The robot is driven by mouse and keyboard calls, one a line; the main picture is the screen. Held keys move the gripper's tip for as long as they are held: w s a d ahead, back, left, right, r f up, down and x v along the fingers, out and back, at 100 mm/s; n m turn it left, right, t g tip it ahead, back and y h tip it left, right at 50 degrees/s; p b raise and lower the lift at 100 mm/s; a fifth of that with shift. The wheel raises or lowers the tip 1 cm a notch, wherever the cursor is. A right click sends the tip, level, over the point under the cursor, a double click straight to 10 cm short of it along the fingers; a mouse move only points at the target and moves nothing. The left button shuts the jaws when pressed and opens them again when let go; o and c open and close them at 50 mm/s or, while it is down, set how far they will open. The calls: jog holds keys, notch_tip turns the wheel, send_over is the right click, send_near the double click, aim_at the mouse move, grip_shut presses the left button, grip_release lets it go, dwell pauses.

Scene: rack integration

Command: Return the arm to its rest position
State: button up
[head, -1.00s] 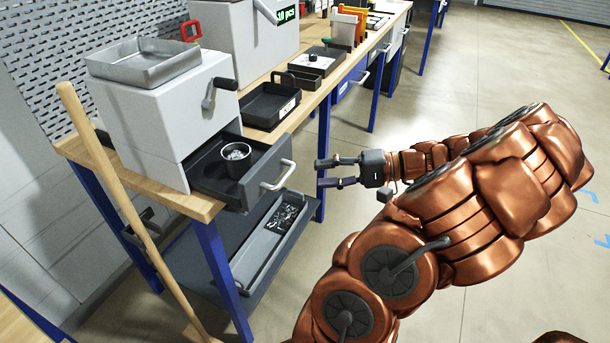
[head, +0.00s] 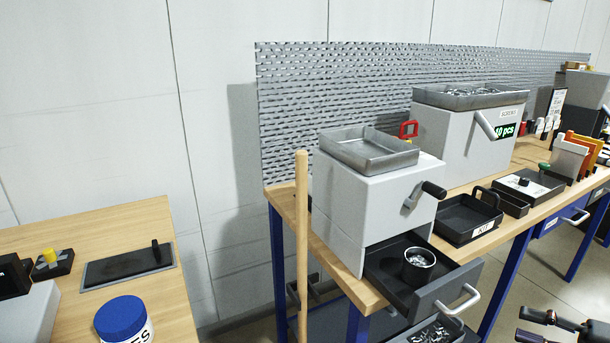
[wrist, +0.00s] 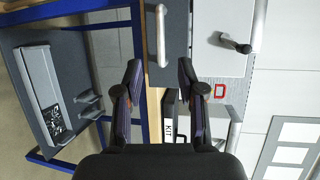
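My gripper (wrist: 159,80) shows in the wrist view with its two fingers apart and nothing between them. It is open and empty. In the head view only the finger ends of my gripper (head: 545,327) show at the bottom right corner, clear of the bench. The rest of my arm is out of the head view. In the wrist view a drawer handle (wrist: 161,35) lies beyond the fingertips.
An open drawer (head: 436,296) holding a dark cup (head: 418,265) juts from the white machine (head: 335,195). A wooden pole (head: 302,240) stands at the bench's left end. A KIT tray (head: 470,215) sits on the bench. A blue-lidded jar (head: 121,318) stands on the left table.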

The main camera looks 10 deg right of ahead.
jog(key=w+a+r+n+g+y+p, duration=0.1)
jog(key=w+a+n+g, duration=0.3)
jog(key=a, duration=0.6)
jog(key=w+a+r+n+g+p, duration=0.1)
jog(key=w+a+n+g+p, duration=0.1)
jog(key=a+g, duration=0.65)
jog(key=s+a+r+n+g+h+p, duration=0.1)
jog(key=s+a+n+h+p, duration=0.3)
jog(key=s+a+h, duration=0.6)
jog(key=shift+s+a+r+n+g+p, duration=0.25)
jog(key=shift+s+a+n+g, duration=0.3)
jog(key=shift+s+a+n, duration=0.55)
jog(key=shift+w+f+m, duration=0.1)
jog(key=shift+m, duration=0.3)
